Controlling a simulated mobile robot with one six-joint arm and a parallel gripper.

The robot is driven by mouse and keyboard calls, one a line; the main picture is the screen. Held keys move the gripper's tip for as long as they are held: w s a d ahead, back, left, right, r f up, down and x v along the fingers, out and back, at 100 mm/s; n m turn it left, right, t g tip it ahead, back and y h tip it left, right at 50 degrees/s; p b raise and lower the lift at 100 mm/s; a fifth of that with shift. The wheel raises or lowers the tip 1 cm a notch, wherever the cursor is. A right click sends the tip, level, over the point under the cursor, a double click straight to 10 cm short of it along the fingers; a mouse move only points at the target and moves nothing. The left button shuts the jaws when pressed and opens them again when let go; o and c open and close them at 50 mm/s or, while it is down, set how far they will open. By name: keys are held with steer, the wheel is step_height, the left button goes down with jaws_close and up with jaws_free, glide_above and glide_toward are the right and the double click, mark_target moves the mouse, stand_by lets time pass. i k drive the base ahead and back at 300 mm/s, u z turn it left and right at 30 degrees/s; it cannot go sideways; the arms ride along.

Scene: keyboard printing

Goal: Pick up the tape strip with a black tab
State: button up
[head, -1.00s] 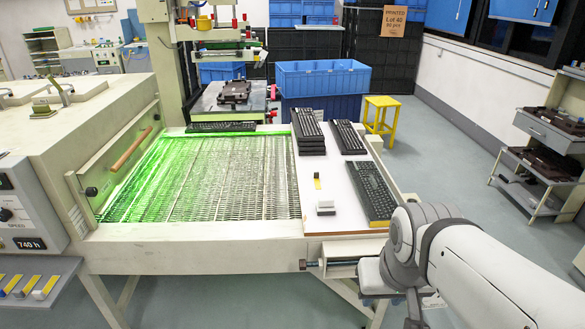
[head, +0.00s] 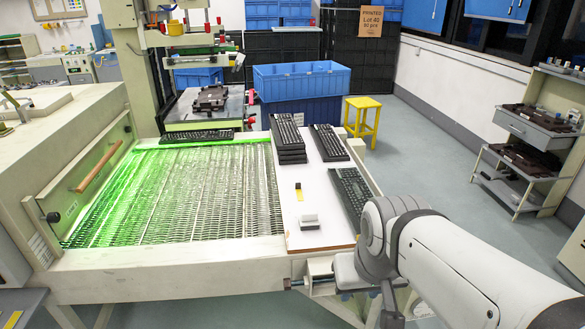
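A small yellow strip with a black end (head: 299,192) lies on the white board at the right end of the mesh conveyor, behind a small grey-and-white block (head: 309,221). At the lower left corner, part of a grey tray (head: 30,300) shows with a yellow strip (head: 12,320) on it. That strip is cut by the picture edge, and I cannot see a black tab on it. My white and grey arm comes in from the lower right. Its end runs off below the picture, so my gripper's fingers are hidden from view.
The mesh conveyor (head: 185,195) glows green. A yellow stool (head: 363,118) and blue crate (head: 301,80) stand behind. The floor at right is open before the shelf cart (head: 518,165).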

mark_target(300, 196)
steer(key=i, duration=1.4)
steer(key=u, duration=0.05)
